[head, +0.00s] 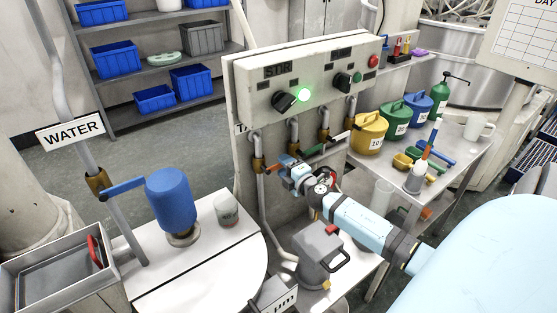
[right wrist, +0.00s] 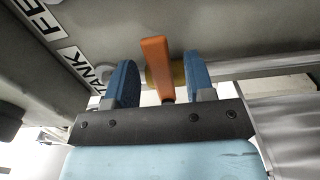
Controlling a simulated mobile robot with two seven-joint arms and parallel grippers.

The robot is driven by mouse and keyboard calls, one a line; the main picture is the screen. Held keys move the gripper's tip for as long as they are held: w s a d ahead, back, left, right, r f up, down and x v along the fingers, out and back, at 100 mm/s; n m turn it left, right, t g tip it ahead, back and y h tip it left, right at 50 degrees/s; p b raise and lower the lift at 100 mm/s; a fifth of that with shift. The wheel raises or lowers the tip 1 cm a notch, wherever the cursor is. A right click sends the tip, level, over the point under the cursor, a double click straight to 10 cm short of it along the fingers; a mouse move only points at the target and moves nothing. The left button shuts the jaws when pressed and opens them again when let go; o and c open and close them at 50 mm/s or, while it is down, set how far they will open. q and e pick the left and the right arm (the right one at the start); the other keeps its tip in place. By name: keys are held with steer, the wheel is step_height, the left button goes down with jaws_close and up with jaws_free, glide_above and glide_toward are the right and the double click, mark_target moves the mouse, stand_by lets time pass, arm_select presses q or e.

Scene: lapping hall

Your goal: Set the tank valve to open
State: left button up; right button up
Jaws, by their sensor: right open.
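The tank valve's orange lever (right wrist: 157,68) shows in the right wrist view, on a brass body (right wrist: 178,70) fitted to a grey pipe. A label reading TANK (right wrist: 88,66) is on the surface beside it. My right gripper (right wrist: 162,85) is open, with one blue finger on each side of the lever. Whether either finger touches it I cannot tell. In the head view my right gripper (head: 290,170) is at the pipes under the grey control panel (head: 325,75), hiding much of the valve there. My left gripper is not in view.
Other valves with a green lever (head: 311,150) and a pale lever (head: 340,138) are close by on the right. A grey lidded container (head: 318,250) stands below my right arm. A water pipe with a blue lever (head: 122,189) and a blue bottle (head: 170,195) are at left.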

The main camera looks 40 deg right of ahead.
steer(key=w, duration=0.3)
steer(key=shift+w+d, duration=0.15)
steer(key=shift+w, duration=0.05)
jaws_close()
